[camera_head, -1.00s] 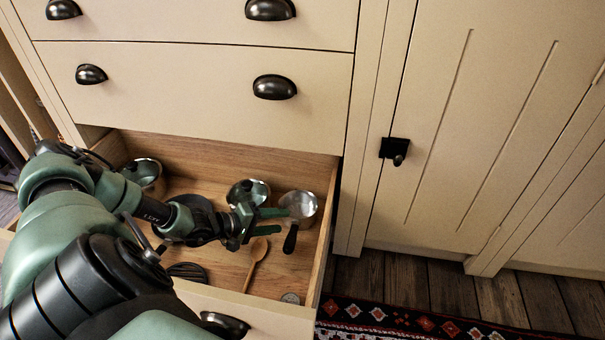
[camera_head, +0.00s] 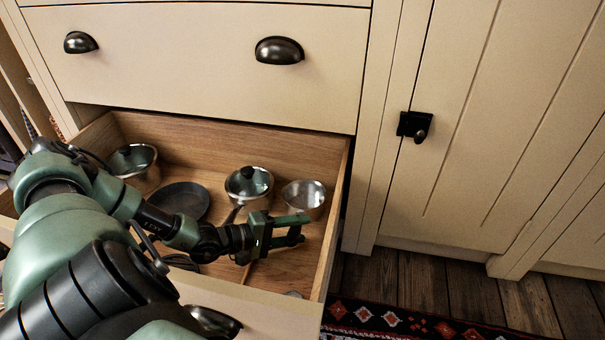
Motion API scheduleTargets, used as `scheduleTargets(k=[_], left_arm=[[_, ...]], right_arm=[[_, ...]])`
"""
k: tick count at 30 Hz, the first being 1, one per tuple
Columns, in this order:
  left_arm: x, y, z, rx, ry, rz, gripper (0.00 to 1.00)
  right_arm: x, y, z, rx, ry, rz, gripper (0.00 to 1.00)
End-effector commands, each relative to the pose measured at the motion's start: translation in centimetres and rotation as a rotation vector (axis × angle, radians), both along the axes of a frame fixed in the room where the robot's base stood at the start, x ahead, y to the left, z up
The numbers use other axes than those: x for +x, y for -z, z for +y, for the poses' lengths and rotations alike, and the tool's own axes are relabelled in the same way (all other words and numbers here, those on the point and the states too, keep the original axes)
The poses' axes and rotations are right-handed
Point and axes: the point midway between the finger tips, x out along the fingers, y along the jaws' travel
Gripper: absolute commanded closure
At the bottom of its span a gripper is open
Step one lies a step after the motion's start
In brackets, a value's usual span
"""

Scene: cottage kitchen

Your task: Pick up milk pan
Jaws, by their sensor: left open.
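A small open metal pan (camera_head: 303,194), which looks like the milk pan, stands upright at the right of the open drawer (camera_head: 331,215). Its handle is hidden behind my gripper in this view. My left gripper (camera_head: 304,229) is open, its fingers pointing right just on the near side of the pan. I cannot tell whether the handle lies between the fingers. The pan still rests in the drawer. My right gripper is not in view.
A cupboard door (camera_head: 480,130) is at the right.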

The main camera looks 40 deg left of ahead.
Motion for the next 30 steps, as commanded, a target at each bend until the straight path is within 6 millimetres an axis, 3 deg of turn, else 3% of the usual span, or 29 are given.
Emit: scheduleTargets(k=[1,4,14,19,30], left_arm=[[0.6,0.8,-0.2,0.000,0.001,-0.004,0.55],[1.8,0.9,-0.8,-0.001,0.001,-0.003,0.55],[2.3,0.8,-1.1,0.000,0.001,0.001,0.55],[2.3,0.8,-1.0,0.000,0.001,0.002,1.00],[2.3,0.8,-1.0,0.002,0.001,0.001,1.00]], right_arm=[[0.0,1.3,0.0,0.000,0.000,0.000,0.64],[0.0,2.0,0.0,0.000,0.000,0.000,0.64],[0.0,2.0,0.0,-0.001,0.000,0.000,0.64],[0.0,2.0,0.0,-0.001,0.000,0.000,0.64],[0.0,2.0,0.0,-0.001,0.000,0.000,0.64]])
